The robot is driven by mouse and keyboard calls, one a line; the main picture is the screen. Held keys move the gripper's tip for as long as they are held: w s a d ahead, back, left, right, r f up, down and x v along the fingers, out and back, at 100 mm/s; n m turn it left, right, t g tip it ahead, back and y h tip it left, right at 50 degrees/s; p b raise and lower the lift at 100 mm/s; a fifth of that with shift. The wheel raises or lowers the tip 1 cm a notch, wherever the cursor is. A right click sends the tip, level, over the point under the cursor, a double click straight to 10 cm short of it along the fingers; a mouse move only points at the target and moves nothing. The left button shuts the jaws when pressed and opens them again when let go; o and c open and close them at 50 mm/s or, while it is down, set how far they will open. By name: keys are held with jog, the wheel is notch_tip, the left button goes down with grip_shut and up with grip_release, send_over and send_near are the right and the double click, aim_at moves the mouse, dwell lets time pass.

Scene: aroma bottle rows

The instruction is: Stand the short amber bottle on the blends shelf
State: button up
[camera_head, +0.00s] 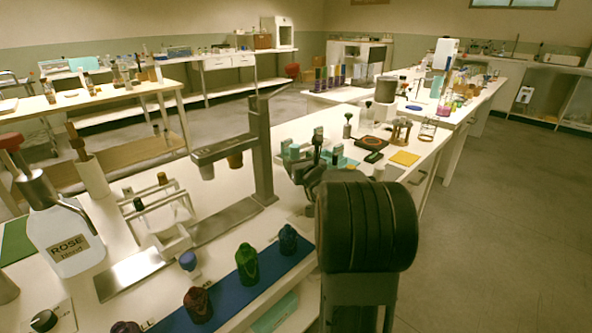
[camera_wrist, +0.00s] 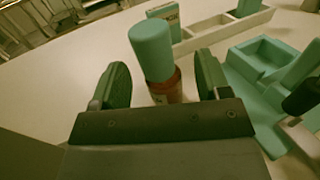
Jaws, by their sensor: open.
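A short bottle with a teal cap (camera_wrist: 152,50) and a reddish-amber body (camera_wrist: 167,88) stands in the wrist view. My gripper (camera_wrist: 162,64) is open, with one dark finger on each side of this bottle. Gaps show between the fingers and the bottle, and its lower part is hidden behind my gripper's body. In the head view my dark arm hides much of the area around the gripper, so I cannot pick out this bottle there. No readable label marks the blends shelf. A blue strip (camera_head: 222,286) along the front edge carries several coloured bottles.
In the wrist view, a teal tray (camera_wrist: 268,58) lies right of the bottle, with a box (camera_wrist: 165,14) and pale rack (camera_wrist: 222,32) behind.

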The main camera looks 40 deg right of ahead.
jog(key=c, duration=1.1)
jog(key=shift+c, duration=0.2)
